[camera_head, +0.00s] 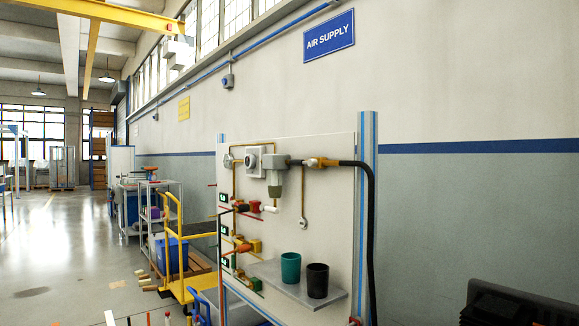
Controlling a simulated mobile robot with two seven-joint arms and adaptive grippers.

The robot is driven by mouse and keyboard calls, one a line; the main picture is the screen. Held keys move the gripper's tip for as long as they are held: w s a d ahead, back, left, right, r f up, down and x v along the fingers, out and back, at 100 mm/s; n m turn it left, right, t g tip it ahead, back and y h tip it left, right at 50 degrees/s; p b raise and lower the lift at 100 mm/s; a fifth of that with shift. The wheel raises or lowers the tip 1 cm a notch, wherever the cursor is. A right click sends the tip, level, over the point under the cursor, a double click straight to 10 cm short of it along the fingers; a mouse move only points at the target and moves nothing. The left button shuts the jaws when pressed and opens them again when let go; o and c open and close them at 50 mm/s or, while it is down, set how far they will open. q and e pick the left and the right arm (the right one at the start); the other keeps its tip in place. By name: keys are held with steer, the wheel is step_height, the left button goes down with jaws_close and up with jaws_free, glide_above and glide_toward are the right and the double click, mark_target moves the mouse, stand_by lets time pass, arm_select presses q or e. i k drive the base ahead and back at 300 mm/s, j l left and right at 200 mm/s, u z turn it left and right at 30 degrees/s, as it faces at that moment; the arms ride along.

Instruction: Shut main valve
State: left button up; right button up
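A pale upright panel (325,215) stands by the wall under a blue AIR SUPPLY sign (329,36). It carries a grey-green regulator (275,172), a round gauge (228,161) and brass piping. A red-handled valve (254,206) sits below the regulator. A valve with an orange lever (238,250) sits lower, near the panel's left edge. I cannot tell which valve is the main one, or whether either is open. A black hose (371,220) runs from a brass fitting (322,162) down the right side. Neither of my grippers is in view.
A grey shelf (270,272) on the panel holds a green cup (291,269) and a black cup (317,280). A yellow cart (176,245) and grey rack (170,195) stand to the left. Open floor (60,245) lies farther left. A dark object (515,303) fills the lower right corner.

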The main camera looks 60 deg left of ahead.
mark_target(301, 162)
steer(key=u, duration=1.85)
